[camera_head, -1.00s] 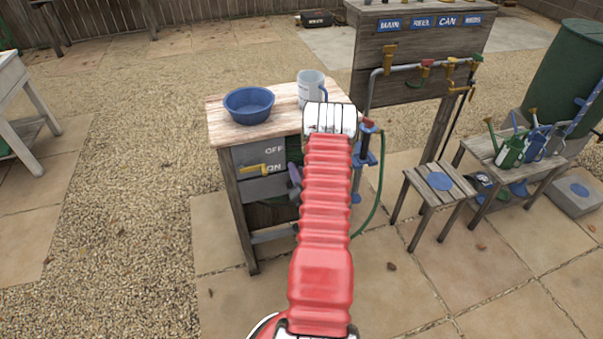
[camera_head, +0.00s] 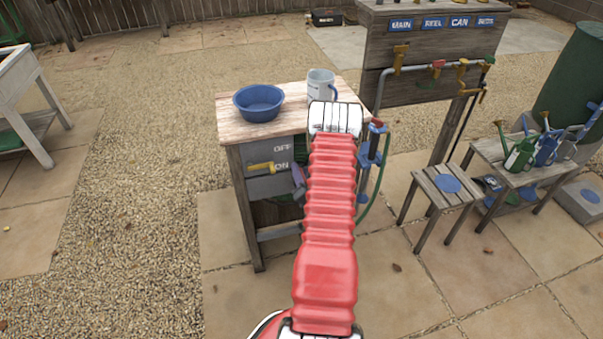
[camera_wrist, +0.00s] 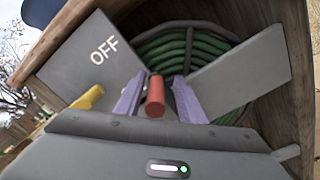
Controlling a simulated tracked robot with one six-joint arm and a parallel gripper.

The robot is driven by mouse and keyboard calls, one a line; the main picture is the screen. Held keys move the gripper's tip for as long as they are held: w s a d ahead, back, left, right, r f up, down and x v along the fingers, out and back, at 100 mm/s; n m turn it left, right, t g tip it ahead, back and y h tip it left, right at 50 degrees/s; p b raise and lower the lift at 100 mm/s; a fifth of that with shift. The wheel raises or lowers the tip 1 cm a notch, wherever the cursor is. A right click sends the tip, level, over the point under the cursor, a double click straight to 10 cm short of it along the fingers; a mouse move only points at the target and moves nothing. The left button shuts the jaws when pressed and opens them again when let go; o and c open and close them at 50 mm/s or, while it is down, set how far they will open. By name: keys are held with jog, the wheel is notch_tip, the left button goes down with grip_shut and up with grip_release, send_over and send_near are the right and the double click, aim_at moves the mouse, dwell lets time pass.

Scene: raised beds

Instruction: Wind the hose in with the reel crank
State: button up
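The reel's green hose (camera_wrist: 207,45) lies coiled inside the wooden cabinet (camera_head: 240,205). In the wrist view the crank's red grip (camera_wrist: 155,95) points toward me. My gripper (camera_wrist: 159,90) has its two purple fingers on either side of this grip. A gap shows at the right finger; the left finger is very close to the grip, and I cannot tell if it touches. In the head view my red arm hides the crank and most of the gripper; one purple finger (camera_head: 299,180) shows at the cabinet front. A length of green hose (camera_head: 377,192) hangs to the right of the cabinet.
A blue bowl (camera_head: 258,103) and a mug (camera_head: 321,85) stand on the cabinet top. A yellow lever (camera_head: 262,168) is beside the OFF and ON labels. Pipes with valves (camera_head: 437,68), a stool (camera_head: 440,190) and watering cans (camera_head: 520,154) stand right. Gravel on the left is open.

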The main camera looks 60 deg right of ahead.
jog(key=shift+r, duration=0.1)
jog(key=shift+s+a, duration=0.2)
jog(key=shift+s, duration=0.2)
jog(key=v, duration=1.3)
jog(key=shift+w+a, duration=0.1)
jog(key=shift+w, duration=0.1)
